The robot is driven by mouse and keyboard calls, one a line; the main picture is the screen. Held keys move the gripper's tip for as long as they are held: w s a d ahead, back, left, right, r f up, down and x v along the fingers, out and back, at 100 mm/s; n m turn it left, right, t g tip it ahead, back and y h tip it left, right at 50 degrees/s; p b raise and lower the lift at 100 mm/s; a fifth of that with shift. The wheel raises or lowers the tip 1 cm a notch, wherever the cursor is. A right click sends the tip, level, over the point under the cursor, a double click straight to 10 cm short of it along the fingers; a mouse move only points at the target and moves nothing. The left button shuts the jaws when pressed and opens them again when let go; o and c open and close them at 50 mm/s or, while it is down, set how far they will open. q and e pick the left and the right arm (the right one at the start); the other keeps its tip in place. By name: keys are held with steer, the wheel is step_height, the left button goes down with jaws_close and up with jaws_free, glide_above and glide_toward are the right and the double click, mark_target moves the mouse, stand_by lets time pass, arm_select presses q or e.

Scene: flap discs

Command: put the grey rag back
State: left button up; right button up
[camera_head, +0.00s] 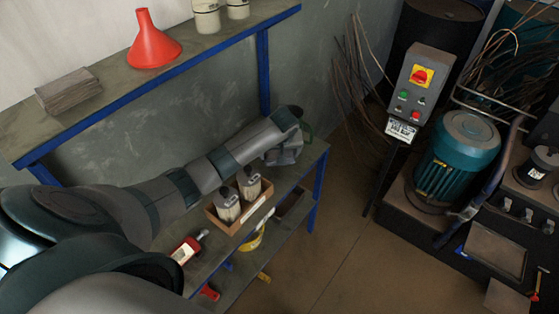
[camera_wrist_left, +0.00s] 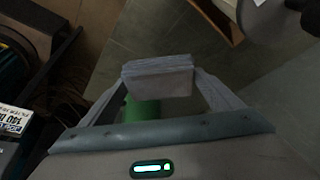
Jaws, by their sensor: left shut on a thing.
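The grey rag (camera_wrist_left: 158,80) shows in the left wrist view as a folded, pale blue-grey bundle. My left gripper (camera_wrist_left: 160,88) is shut on it, with a finger at each side. In the head view my left arm reaches over the lower shelf, and my left gripper (camera_head: 284,152) is at its far right end. The rag cannot be told apart from the gripper there. My right gripper is not in view.
The lower shelf (camera_head: 305,165) holds a wooden tray (camera_head: 233,222) with two bottles and a red bottle (camera_head: 188,247). A green thing (camera_wrist_left: 140,110) shows below the rag. The upper shelf holds a red funnel (camera_head: 152,42) and a grey-brown stack (camera_head: 68,90).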

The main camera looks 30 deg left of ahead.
arm_select(q)
steer(key=shift+f+p, duration=0.6)
steer(key=shift+f, duration=1.4)
steer(key=shift+f, duration=0.2)
steer(key=o, duration=0.9)
steer(key=shift+r, duration=0.15)
steer(key=shift+r, duration=0.15)
steer(key=b+v, duration=0.1)
steer(key=v, duration=1.1)
steer(key=shift+b, duration=0.3)
